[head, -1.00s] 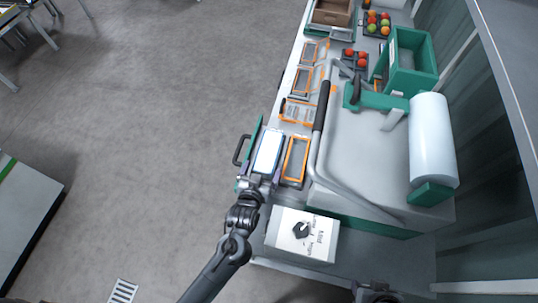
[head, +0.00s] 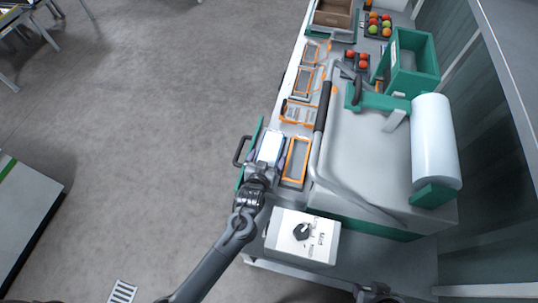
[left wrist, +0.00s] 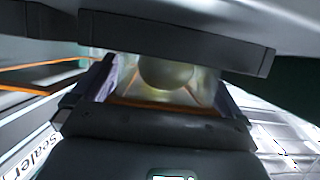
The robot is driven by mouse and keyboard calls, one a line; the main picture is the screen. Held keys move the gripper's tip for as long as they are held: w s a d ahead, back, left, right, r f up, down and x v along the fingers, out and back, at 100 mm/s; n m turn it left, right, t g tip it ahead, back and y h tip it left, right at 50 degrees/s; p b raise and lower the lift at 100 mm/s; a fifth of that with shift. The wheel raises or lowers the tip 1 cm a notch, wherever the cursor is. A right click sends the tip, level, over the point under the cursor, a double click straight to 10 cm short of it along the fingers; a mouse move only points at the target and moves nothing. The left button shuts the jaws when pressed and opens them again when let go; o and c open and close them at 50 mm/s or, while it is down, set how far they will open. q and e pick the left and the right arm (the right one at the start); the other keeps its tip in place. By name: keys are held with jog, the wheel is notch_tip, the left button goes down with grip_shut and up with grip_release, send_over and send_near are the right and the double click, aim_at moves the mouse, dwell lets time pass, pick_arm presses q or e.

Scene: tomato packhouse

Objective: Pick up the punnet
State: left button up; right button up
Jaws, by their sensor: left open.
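The punnet (head: 271,143) shows in the head view as a pale, shiny-topped rectangle on the near left edge of the bench, beside an orange-rimmed frame. My left gripper (head: 264,166) is open at its near end, its fingers seemingly to either side. In the left wrist view the open fingers flank a clear, blurred thing with a pale round shape inside, likely the punnet (left wrist: 165,75). Whether the fingers touch it cannot be told. A dark part at the bottom edge of the head view may be my right gripper (head: 375,293); its jaws cannot be made out.
A white box with a dark knob (head: 302,236) stands close to the right of my left arm. A bent metal bar with a black grip (head: 323,106) rises beside the frames. A white film roll (head: 434,140), green crate (head: 412,66) and tomato trays (head: 357,60) stand farther right.

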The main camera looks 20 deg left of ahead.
pick_arm(q)
jog(key=c, duration=1)
jog(key=shift+o, duration=0.2)
jog(key=shift+r, duration=0.1)
